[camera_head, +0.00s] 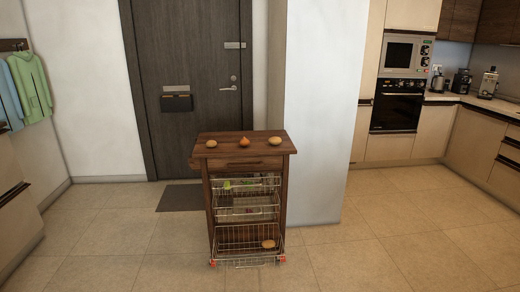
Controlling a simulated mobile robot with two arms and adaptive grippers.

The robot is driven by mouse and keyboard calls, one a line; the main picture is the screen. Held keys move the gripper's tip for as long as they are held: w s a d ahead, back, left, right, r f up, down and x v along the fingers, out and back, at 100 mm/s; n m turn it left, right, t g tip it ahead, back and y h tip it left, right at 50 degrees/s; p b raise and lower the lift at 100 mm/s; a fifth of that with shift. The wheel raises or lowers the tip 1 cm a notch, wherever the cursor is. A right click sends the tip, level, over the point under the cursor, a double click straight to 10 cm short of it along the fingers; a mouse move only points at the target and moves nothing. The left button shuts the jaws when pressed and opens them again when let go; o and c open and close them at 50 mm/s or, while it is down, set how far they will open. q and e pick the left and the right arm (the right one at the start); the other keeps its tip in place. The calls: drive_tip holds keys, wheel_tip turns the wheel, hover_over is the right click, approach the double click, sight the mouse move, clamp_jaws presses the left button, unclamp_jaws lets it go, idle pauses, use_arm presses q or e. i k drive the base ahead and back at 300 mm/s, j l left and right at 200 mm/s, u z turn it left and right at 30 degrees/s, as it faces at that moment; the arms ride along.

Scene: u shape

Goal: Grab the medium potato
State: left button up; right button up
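A wooden kitchen cart (235,134) stands in the middle of the head camera view. On its top, a tan, round, potato-like item (211,143) lies at the left. An orange, onion-like item (244,142) lies in the middle. Another tan, potato-like item (275,141) lies at the right. A larger tan-brown potato-like item (268,243) lies in the cart's bottom wire basket (236,246). I cannot tell for sure which of these is the medium potato. Neither of my grippers is in view.
The upper wire baskets (258,182) hold small green and dark things, too small to name. A white wall end (318,130) stands behind the cart at right. A dark door (190,65) with a grey mat (180,198) is behind. The tiled floor (370,260) is clear.

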sight(274, 141)
drive_tip(key=i+z, duration=0.25)
drive_tip(key=i, duration=0.55)
drive_tip(key=i+j+z, duration=0.1)
drive_tip(key=i+z, duration=0.15)
drive_tip(key=i, duration=0.6)
drive_tip(key=i+l+u, duration=0.3)
drive_tip(key=i+u, duration=0.2)
drive_tip(key=i+l+u, duration=0.5)
drive_tip(key=i+l, duration=0.05)
